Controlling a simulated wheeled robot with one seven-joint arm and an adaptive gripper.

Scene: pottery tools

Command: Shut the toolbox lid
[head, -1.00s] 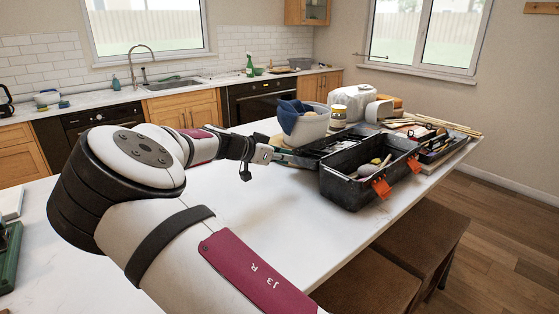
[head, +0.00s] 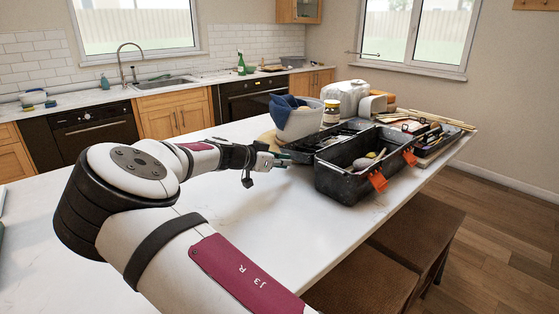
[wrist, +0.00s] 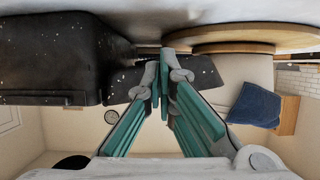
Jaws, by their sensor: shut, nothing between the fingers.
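The black toolbox (head: 335,181) stands open on the white table in the head view, with orange latches (head: 377,181) on its near right side. A grey rounded item (head: 364,162) shows inside. Its dark lid (head: 318,143) appears folded back behind the box, low over the table. My gripper (head: 287,160) is shut and empty, left of the box, close to the lid's near left edge; contact is unclear. In the upside-down wrist view, the closed fingertips (wrist: 163,75) are in front of a dark panel, likely the lid (wrist: 205,73), beside the box wall (wrist: 50,55).
A pale tub with a blue cloth (head: 284,105), a jar (head: 331,113) and a white bag-like object (head: 346,97) stand behind the lid. A tray of tools (head: 436,142) lies right of the box. The table's front left is clear; stools (head: 410,238) stand along its right edge.

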